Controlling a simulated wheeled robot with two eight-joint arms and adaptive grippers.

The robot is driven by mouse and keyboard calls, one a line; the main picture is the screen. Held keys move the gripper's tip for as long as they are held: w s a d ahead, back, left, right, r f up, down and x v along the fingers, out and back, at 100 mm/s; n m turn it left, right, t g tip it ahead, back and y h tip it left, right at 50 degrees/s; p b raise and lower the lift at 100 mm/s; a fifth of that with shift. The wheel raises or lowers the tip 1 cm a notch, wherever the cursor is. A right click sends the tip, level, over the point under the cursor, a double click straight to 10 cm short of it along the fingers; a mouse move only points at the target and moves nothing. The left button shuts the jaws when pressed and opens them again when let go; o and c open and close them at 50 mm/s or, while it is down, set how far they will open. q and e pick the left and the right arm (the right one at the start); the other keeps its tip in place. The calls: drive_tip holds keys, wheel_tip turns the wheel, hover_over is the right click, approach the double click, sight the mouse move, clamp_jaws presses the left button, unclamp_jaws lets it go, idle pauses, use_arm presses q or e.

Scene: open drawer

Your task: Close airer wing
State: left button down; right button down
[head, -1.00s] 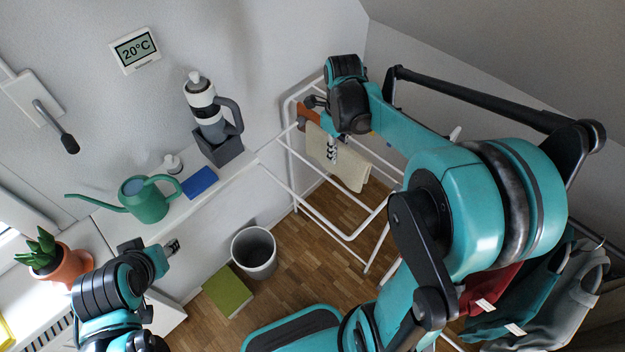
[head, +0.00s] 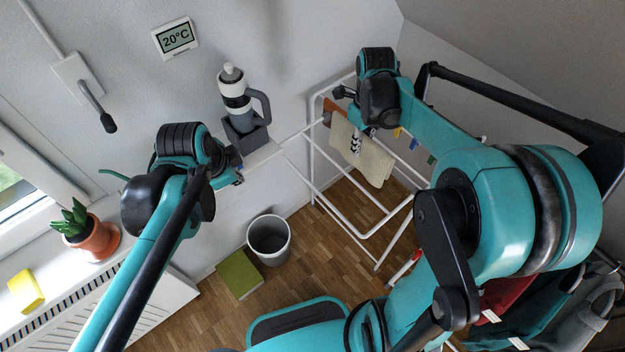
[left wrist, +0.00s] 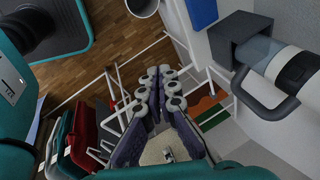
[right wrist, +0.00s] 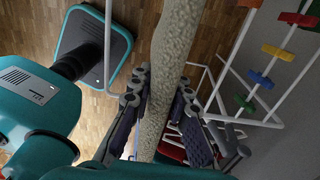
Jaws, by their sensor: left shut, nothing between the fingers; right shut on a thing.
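The white wire airer (head: 395,240) stands on the floor against the wall, its rails stretching toward the shelf on the left. A beige towel (head: 374,166) hangs over its upper rails. My right gripper (head: 357,143) is at the towel's top left edge. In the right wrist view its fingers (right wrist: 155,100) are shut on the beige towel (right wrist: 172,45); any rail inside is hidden. My left gripper (head: 238,178) is shut and empty near the shelf, left of the airer. In the left wrist view its fingertips (left wrist: 160,88) are together, with airer rails (left wrist: 122,92) beyond.
A grey box (head: 246,137) holding a bottle (head: 234,92) stands on the shelf near my left gripper. A bin (head: 269,243) and green book (head: 238,274) lie on the floor. Clothes (head: 525,318) hang at the lower right. A potted plant (head: 92,240) stands at the left.

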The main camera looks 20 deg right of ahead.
use_arm(q)
drive_tip(key=w+d+f+m+g+p, duration=0.1)
drive_tip(key=w+d+m+g, duration=0.1)
drive_tip(key=d+m, duration=0.75)
drive_tip(key=m+g, duration=0.1)
drive_tip(key=m, duration=0.4)
hover_over(314, 188)
drive_tip(key=s+a, duration=0.1)
drive_tip(key=a, duration=0.2)
wheel_tip(314, 188, down, 3)
drive_tip(key=shift+m, duration=0.25)
drive_tip(key=f+b, duration=0.1)
drive_tip(key=f, duration=0.3)
drive_tip(key=d+f+b, duration=0.1)
drive_tip(key=f, duration=0.4)
drive_tip(key=w+d+f+b, duration=0.1)
drive_tip(key=f, duration=0.3)
drive_tip(key=shift+d+f, duration=0.2)
drive_tip(key=shift+f, duration=0.1)
drive_tip(key=shift+f, duration=0.1)
